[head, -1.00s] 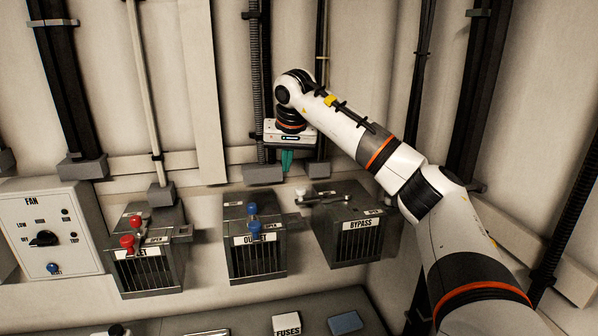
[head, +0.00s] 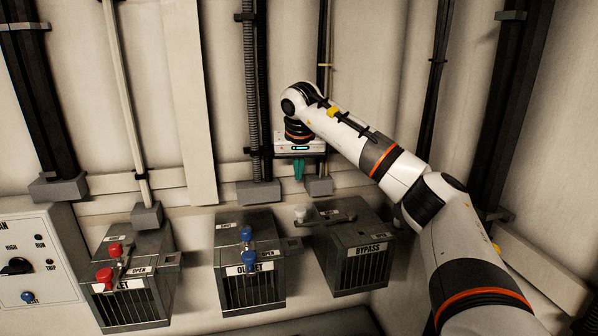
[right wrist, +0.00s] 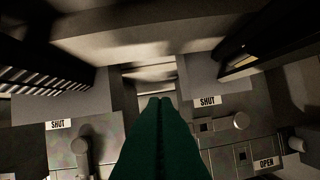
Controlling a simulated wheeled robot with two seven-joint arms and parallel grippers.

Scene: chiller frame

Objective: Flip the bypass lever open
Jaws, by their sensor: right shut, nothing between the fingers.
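The bypass box (head: 362,265) is a dark, slatted box on the wall, labelled BYPASS. Its lever (head: 330,219) lies across the top, with a pale knob (head: 300,214) at the left end, by the box's left edge. An OPEN label (head: 372,237) is at the right of the box top. My right gripper (head: 299,178) has green fingers, shut and empty, pointing down above the knob and apart from it in the picture. The shut fingers (right wrist: 163,100) fill the middle of the right wrist view, between two SHUT labels. My left gripper is not in view.
The outlet box (head: 250,292) with blue knobs (head: 246,233) stands left of the bypass box. A box with red knobs (head: 104,275) and a fan panel (head: 35,265) are further left. Pipes run up the wall behind my right gripper.

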